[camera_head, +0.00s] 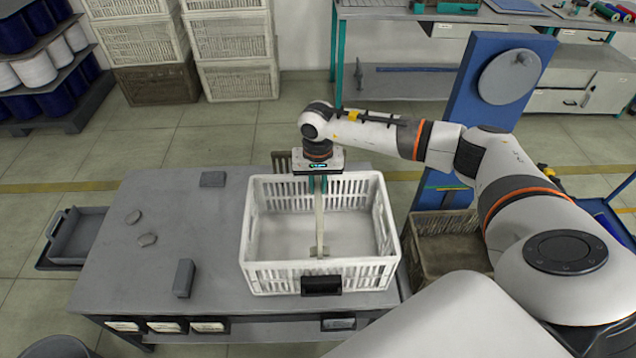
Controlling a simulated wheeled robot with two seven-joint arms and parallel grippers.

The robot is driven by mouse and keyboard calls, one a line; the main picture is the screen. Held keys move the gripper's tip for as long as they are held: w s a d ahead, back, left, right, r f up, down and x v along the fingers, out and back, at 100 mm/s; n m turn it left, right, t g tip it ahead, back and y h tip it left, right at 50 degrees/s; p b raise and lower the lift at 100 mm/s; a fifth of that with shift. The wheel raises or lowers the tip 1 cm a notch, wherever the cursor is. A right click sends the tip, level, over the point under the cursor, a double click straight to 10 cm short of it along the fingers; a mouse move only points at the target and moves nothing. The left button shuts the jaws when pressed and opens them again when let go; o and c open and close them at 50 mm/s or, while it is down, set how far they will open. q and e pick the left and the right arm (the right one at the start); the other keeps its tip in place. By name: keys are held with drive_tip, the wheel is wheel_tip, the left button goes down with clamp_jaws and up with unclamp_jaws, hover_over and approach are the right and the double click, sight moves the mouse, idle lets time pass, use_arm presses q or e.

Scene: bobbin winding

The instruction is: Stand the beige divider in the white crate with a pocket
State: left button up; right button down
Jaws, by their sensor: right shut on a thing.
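The white crate (272,277) stands on the grey table, open at the top with slatted walls. My right gripper (318,185) reaches in from above, fingers pointing down, near the crate's back wall. It is shut on the beige divider (320,225), which shows as a thin upright strip, nearly edge-on, inside the crate. A small beige block (319,252) shows at the divider's near end by the front wall; I cannot tell whether it is the pocket. Whether the divider touches the crate floor is unclear. My left gripper is not in view.
The grey table (150,275) has free room left of the crate, with a small grey block (184,278), a flat dark piece (212,179) and two small discs. A brown crate (445,243) stands right of the table. A blue panel (480,90) rises behind my right arm.

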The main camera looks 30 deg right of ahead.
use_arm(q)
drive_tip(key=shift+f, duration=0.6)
use_arm(e)
drive_tip(key=shift+f, duration=0.55)
